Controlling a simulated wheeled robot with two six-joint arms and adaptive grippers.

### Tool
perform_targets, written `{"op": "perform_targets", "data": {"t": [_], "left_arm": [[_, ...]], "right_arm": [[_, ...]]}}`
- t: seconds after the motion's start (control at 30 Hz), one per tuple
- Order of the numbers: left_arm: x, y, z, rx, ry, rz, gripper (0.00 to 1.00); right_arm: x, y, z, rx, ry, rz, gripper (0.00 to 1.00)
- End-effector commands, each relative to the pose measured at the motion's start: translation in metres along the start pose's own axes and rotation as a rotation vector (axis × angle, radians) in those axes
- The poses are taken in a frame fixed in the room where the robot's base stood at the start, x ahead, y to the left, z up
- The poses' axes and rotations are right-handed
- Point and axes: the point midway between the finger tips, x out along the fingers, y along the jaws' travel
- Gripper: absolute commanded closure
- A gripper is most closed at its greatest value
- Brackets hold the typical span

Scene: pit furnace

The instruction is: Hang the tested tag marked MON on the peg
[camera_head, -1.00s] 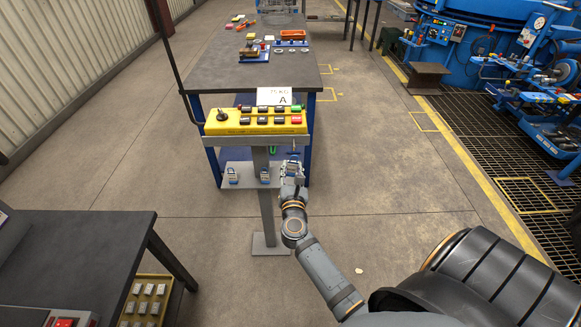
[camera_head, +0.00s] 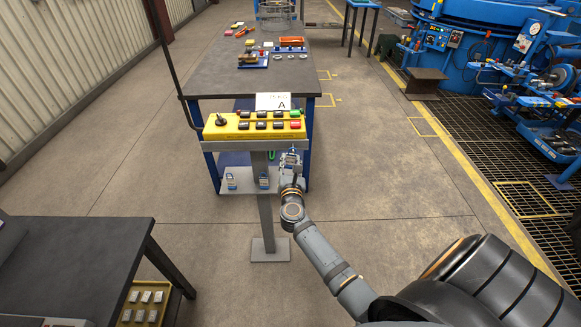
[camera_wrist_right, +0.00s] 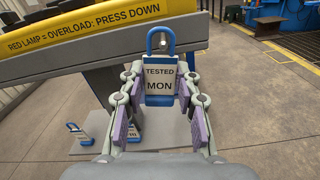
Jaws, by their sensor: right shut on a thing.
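My right gripper (camera_head: 290,160) is shut on the tag marked TESTED MON (camera_wrist_right: 160,84). The tag is pale with a blue frame and a loop at its top, and is held upright between the finger pads (camera_wrist_right: 158,106). In the head view the tag (camera_head: 291,158) is small, just below the right end of the yellow control box (camera_head: 217,133). A small pale spot shows inside the loop in the wrist view; I cannot tell whether it is the peg. My left gripper is not in view.
Two other tags, one at left (camera_head: 231,181) and one at right (camera_head: 264,181), stand on the grey shelf (camera_head: 247,188) on the post (camera_head: 266,220). A dark bench (camera_head: 220,75) with parts stands behind.

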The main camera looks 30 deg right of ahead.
Motion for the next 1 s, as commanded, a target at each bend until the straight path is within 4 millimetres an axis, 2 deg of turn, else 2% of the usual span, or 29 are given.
{"op": "perform_targets", "data": {"t": [0.33,0.97,1.0], "left_arm": [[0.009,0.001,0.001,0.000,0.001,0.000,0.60],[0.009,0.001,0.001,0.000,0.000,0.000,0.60],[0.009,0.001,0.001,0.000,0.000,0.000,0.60]], "right_arm": [[0.015,-0.001,-0.006,0.000,0.000,0.000,0.89],[0.017,-0.001,-0.006,0.001,0.000,0.000,0.89],[0.017,-0.001,-0.006,0.001,0.000,0.000,0.65]]}}
